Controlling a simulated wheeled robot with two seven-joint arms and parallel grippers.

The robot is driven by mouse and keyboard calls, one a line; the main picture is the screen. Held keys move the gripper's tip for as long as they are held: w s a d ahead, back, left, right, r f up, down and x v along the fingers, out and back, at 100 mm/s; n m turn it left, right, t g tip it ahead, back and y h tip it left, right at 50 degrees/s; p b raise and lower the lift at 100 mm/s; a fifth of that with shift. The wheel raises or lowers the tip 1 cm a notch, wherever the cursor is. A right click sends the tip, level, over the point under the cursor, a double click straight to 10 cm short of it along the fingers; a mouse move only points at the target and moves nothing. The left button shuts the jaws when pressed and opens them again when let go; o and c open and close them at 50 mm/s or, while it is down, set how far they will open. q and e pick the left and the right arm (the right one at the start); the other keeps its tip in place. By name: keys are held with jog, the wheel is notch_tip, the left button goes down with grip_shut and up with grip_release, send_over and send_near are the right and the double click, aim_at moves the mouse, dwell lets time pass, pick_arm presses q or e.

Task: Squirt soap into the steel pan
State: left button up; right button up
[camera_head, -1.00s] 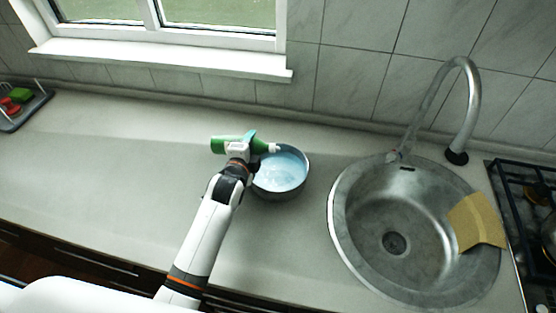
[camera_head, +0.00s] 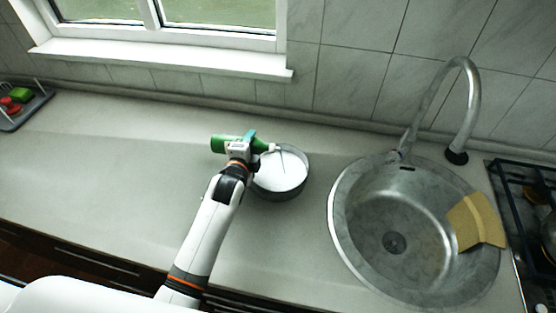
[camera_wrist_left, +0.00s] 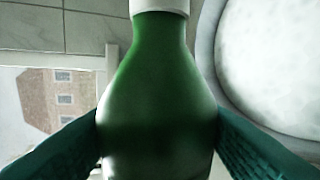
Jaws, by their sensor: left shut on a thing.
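The steel pan (camera_head: 296,188) stands on the counter left of the sink, filled with white, foamy-looking contents. My left gripper (camera_head: 243,146) is shut on the green soap bottle (camera_head: 222,144), which lies tipped on its side with its white nozzle at the pan's left rim. A thin dark streak shows in front of the nozzle over the white surface. In the left wrist view the bottle (camera_wrist_left: 158,95) sits between the two teal fingers, with the pan's white contents (camera_wrist_left: 275,65) at the upper right. My right gripper is not in view.
A round steel sink (camera_head: 345,235) with a tall faucet (camera_head: 471,100) is to the right, with a tan cloth or sponge (camera_head: 477,222) on its right side. A stove (camera_head: 525,190) is at the far right. A rack (camera_head: 32,112) with red and green items is far left. The left counter is clear.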

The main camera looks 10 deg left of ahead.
pick_arm(q)
jog(key=shift+w, duration=0.2)
jog(key=shift+s, duration=0.15)
jog(key=shift+s+d+r+n+h+b, duration=0.15)
jog(key=shift+d+n+h+b, duration=0.35)
jog(key=shift+n+b, duration=0.55)
jog(key=shift+d+r+n+p, duration=0.15)
jog(key=shift+n+p, duration=0.1)
jog(key=shift+p, duration=0.2)
jog(key=shift+w, duration=0.2)
